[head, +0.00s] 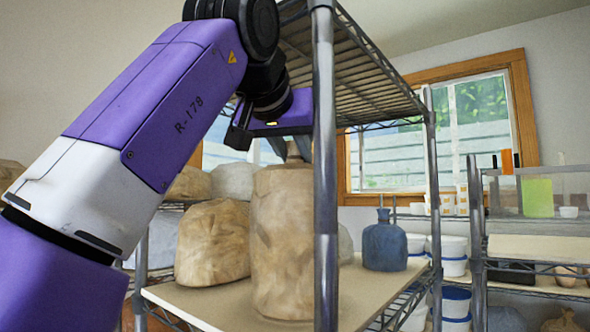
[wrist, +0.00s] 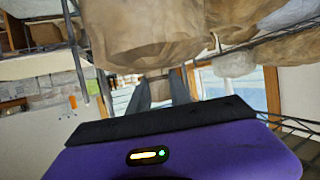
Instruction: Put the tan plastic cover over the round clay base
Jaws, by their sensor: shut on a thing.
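My gripper (head: 296,155) is above the wire rack's board in the head view, partly hidden by the rack post. It is shut on the narrow top of the tan plastic cover (head: 280,225). The cover hangs or stands tall and wrinkled below it, with its lower end at or near the board. In the wrist view the fingers (wrist: 160,88) pinch a tan piece, and the wide tan cover (wrist: 150,40) fills the area beyond them. I cannot see the round clay base; whether it is inside the cover I cannot tell.
A tan wrapped lump (head: 212,245) stands close left of the cover. A blue bottle (head: 384,242) is at the right on the board (head: 205,303). A metal post (head: 325,180) stands in front, and a wire shelf (head: 350,65) is overhead.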

